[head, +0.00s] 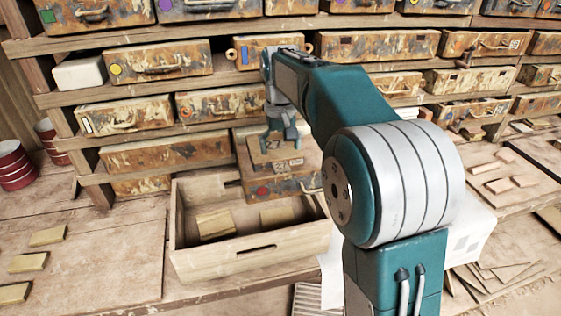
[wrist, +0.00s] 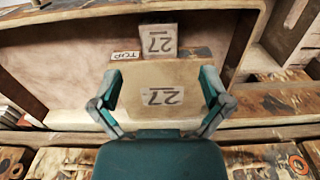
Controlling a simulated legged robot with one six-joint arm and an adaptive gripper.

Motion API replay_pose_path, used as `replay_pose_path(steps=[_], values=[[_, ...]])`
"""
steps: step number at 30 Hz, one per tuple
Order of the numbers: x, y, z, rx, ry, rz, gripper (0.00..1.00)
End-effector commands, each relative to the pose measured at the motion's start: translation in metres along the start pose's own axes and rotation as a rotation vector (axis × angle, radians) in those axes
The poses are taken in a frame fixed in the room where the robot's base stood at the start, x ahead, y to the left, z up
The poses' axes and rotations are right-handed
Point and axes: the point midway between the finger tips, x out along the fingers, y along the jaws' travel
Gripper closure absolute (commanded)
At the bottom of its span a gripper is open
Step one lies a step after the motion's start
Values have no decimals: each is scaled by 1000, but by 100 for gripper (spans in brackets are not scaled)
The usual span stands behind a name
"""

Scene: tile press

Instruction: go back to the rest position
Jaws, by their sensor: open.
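My gripper (head: 281,138) is in front of the shelves, above an open drawer with a red mark (head: 290,188). In the wrist view my gripper (wrist: 161,76) has its two fingers spread wide apart. A pale block marked 27 (wrist: 163,97) shows between and beyond the fingers, and I see no finger closed on it. A smaller block face marked 27 (wrist: 157,41) stands behind it, beside a label reading TOP. In the head view a tan block (head: 275,155) lies just below the gripper; my arm stretches from the lower right to it.
A wooden crate (head: 245,262) with tan pieces (head: 215,222) stands in front of the shelves. Several painted drawers (head: 160,60) fill the shelves close around my arm. Several loose tan bars (head: 28,262) lie at the left. Red cans (head: 14,165) stand at the far left.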

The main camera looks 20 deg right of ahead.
Motion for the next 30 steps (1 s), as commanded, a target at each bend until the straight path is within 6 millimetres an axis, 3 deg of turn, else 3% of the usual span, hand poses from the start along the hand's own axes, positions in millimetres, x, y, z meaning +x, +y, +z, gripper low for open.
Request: replay_pose_path(steps=[7,16,30], values=[[-49,0,-1,0,2,0,3],[-70,0,5,0,9,0,3],[-79,0,84,-1,148,-1,3]])
